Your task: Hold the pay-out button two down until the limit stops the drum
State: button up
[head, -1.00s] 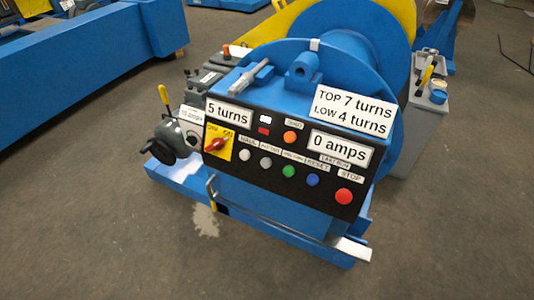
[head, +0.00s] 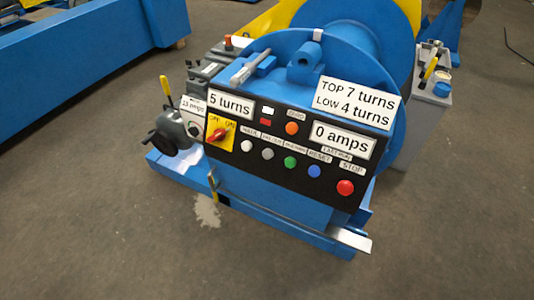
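The blue drum machine has a black control panel (head: 228,160) on its front. A row of buttons runs along the panel: a white button (head: 247,146) under a label reading HAUL, a grey button (head: 268,154), a green button (head: 290,162), a blue button (head: 314,171) under RESET and a large red STOP button (head: 345,187). The labels over the grey and green buttons are too small to read surely. One display (head: 231,103) reads 5 turns and another (head: 343,139) reads 0 amps. A plate (head: 358,103) reads TOP 7 turns, LOW 4 turns. My gripper is not in view.
A yellow switch plate (head: 221,133) with a red knob is at the panel's left. An orange button or lamp (head: 292,128) sits above the row. A handwheel (head: 171,135) sticks out at left, a grey battery box (head: 425,125) stands at right. The floor in front is clear.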

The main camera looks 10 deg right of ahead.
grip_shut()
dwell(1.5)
